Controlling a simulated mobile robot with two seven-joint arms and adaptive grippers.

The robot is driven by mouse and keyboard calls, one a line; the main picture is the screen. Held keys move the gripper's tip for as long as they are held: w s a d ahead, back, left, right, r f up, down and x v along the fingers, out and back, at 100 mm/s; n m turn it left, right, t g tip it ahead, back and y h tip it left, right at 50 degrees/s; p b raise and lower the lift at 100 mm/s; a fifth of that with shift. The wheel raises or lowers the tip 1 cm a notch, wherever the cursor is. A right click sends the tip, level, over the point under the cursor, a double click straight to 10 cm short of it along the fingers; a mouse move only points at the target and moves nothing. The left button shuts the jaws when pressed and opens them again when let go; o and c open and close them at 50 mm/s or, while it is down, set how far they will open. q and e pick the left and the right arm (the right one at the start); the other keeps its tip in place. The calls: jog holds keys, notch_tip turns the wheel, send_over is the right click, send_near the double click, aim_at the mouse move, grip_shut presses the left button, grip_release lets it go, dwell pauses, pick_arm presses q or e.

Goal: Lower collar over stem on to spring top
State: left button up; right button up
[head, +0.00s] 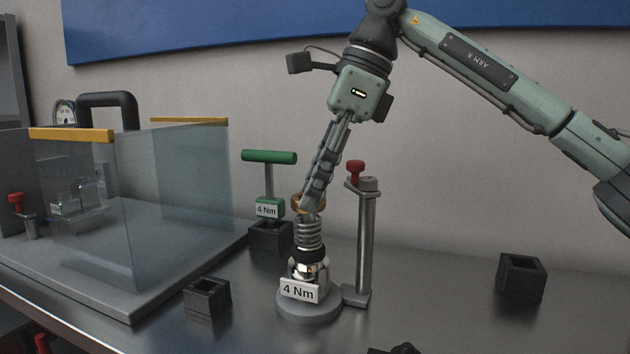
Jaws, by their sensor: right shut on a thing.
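My right gripper (312,205) comes down from above, tilted, with its fingers shut on the brass-coloured collar (296,203). The fingers hide much of the collar. The coiled metal spring (309,234) stands upright directly below, on a dark and chrome body (309,268) set on a round grey base. The collar is at or just above the spring top; I cannot tell whether they touch. The stem cannot be made out; the gripper and collar cover that spot. A white "4 Nm" label is on the front of the body.
A grey post (366,235) with a red knob (355,170) stands close right of the spring. A green T-handle tool (269,158) stands behind left in a black holder. Black sockets (207,297) (521,277) and a clear-walled enclosure (130,205) flank the area.

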jog(key=shift+f, duration=0.5)
jog(key=o, duration=1.3)
jog(key=v, duration=1.2)
